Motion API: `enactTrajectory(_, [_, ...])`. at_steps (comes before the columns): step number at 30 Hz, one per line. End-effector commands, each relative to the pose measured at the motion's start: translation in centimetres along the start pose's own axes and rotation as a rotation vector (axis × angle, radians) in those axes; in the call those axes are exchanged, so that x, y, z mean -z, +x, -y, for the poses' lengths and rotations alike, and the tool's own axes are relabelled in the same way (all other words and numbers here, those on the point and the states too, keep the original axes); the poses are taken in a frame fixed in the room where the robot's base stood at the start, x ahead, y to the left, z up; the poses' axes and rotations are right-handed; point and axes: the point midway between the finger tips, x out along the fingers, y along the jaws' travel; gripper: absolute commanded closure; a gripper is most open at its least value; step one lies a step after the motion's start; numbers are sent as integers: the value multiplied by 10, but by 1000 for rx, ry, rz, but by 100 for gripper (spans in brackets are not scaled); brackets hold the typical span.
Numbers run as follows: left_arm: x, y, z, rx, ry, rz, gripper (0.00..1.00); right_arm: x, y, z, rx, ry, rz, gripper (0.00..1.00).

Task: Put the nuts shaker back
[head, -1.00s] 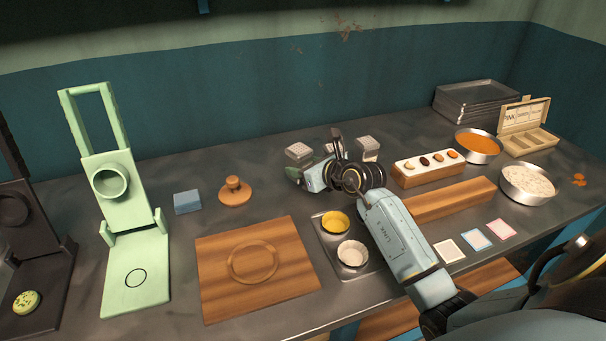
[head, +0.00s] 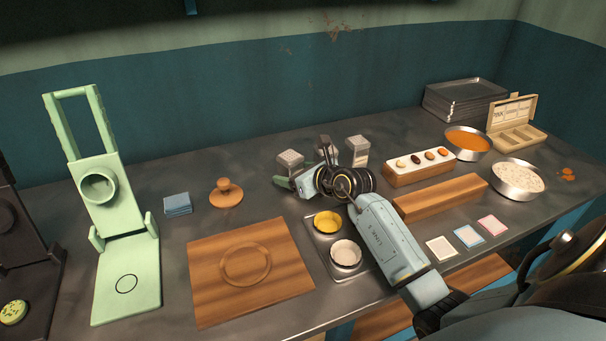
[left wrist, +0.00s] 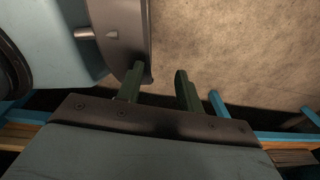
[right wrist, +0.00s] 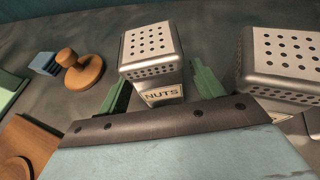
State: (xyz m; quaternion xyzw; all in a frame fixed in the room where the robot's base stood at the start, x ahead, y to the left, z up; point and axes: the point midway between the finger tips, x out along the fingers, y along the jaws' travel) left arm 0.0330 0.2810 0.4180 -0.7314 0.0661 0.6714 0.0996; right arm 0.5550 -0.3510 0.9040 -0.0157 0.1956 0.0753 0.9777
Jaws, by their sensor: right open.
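The nuts shaker (head: 290,160) is a small metal shaker with a perforated top. It appears to stand upright on the counter, leftmost of the shakers. In the right wrist view its NUTS label (right wrist: 162,95) faces my gripper. My right gripper (head: 293,179) is open, with one green finger on each side of the nuts shaker. I cannot tell whether the fingers touch it. The shaker's lower part is hidden by the gripper. My left gripper (left wrist: 158,80) shows only in its wrist view, with fingers apart and nothing between them, away from the counter top.
A second shaker (right wrist: 285,60) stands close to the right finger; a third shaker (head: 357,150) is further right. A wooden press (head: 226,193) and blue block (head: 177,204) lie left. A tray with cups (head: 325,252) is in front. Counter behind the shakers is clear.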

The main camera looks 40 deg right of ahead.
Motion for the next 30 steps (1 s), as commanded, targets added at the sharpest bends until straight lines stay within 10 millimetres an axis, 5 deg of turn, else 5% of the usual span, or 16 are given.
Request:
enactTrajectory(18, [7, -17, -13, -18, -9, -9, 64, 0, -107, 0, 1, 0, 0, 33])
enactTrajectory(30, [7, -18, -15, -20, -10, -9, 64, -1, -120, 0, 0, 0, 2, 33])
